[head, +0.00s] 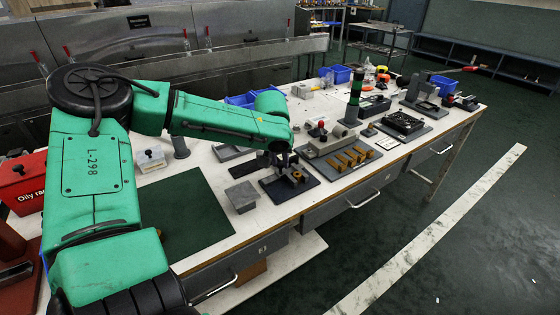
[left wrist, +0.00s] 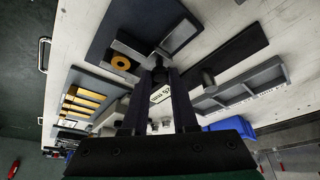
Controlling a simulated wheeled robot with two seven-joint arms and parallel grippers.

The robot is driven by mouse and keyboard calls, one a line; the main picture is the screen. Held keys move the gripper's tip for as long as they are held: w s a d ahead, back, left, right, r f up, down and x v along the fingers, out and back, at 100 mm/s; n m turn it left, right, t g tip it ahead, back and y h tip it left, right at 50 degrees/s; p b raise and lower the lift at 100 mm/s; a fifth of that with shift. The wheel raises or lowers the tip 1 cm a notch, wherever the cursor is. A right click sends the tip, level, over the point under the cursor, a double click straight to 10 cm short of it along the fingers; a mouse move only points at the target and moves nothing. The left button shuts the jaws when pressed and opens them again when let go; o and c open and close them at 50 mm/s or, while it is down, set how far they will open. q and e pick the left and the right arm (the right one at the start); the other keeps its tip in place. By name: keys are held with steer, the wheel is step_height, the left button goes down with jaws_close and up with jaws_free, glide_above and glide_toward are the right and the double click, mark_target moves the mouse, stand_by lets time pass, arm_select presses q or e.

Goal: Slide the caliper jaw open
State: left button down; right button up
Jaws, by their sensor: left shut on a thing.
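The caliper fixture (head: 296,177) stands on a dark base plate (head: 305,189) near the front edge of the white bench. In the left wrist view its grey metal body (left wrist: 181,36) and a brass-coloured ring (left wrist: 121,62) show on the dark plate. My left gripper (head: 281,160) is above and against the fixture, pointing down. In the left wrist view its two dark fingers (left wrist: 160,78) are shut on a small dark part of the caliper, apparently the jaw's knob. The fingers partly hide that part, so how far the jaw is open cannot be told. My right gripper is out of view.
A grey block (head: 241,196) and a green mat (head: 190,220) lie left of the fixture. A plate with several brass pieces (head: 350,157) stands to its right. Blue bins (head: 240,100) and a dark post (head: 355,95) stand farther back.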

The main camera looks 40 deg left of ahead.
arm_select(q)
steer(key=shift+s+a+r, duration=0.15)
steer(key=shift+s+a+r+p, duration=0.1)
steer(key=shift+s+a+p, duration=0.05)
steer(key=shift+s+p, duration=0.4)
steer(key=shift+s+a+r+p, duration=0.1)
steer(key=shift+s+p, duration=0.4)
steer(key=shift+p, duration=0.05)
steer(key=shift+s+a+f, duration=0.1)
steer(key=shift+s, duration=0.2)
steer(key=shift+s+f, duration=0.1)
steer(key=shift+f, duration=0.05)
steer(key=c, duration=0.7)
jaws_free()
steer(key=shift+f, duration=0.1)
